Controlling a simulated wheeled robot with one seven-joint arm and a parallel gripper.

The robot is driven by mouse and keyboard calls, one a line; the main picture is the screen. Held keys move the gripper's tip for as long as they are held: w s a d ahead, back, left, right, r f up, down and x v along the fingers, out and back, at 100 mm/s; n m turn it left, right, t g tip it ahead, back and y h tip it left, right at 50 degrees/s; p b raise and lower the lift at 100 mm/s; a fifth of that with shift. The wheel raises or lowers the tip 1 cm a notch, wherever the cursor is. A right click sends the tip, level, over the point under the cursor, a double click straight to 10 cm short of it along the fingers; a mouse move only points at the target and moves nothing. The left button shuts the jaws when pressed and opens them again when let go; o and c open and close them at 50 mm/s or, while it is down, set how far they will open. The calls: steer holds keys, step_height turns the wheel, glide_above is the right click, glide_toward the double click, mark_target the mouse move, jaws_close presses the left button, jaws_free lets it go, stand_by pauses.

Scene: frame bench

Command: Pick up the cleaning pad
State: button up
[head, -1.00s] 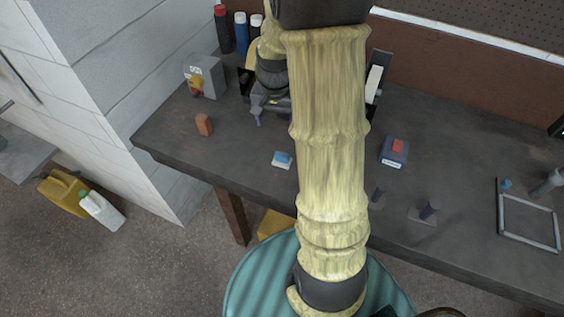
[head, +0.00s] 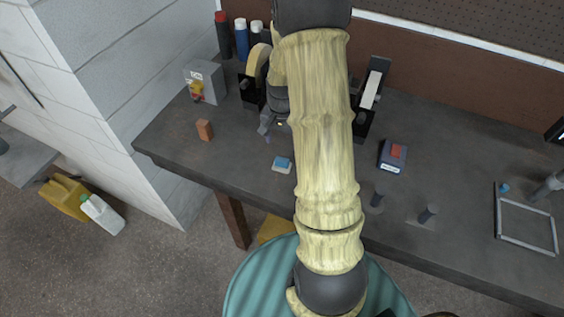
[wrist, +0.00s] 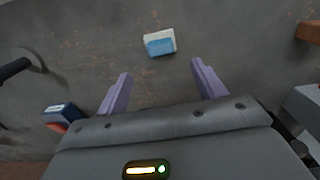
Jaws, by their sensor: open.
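The cleaning pad, a small block with a blue side and a white side, lies on the dark bench top near its front edge in the head view (head: 282,164). It also shows in the wrist view (wrist: 160,42), just beyond the fingertips and roughly centred between them. My gripper (wrist: 161,80) is open, with its two purple fingers apart and nothing between them. In the head view my gripper (head: 268,124) is above the bench, behind the pad, partly hidden by my arm. It does not touch the pad.
An orange-brown block (head: 205,130) stands left of the pad. A grey switch box (head: 204,82) and bottles (head: 241,38) stand behind.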

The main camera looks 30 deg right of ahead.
mark_target(282, 159)
step_height(282, 159, down, 5)
steer(key=shift+f+p, duration=0.15)
steer(key=shift+p, duration=0.4)
steer(key=shift+f, duration=0.1)
steer(key=shift+f+p, duration=1.3)
steer(key=shift+f, duration=1.2)
steer(key=c, duration=0.8)
steer(key=shift+r, duration=0.1)
steer(key=shift+c, duration=0.2)
step_height(282, 159, up, 10)
steer(key=b, duration=0.3)
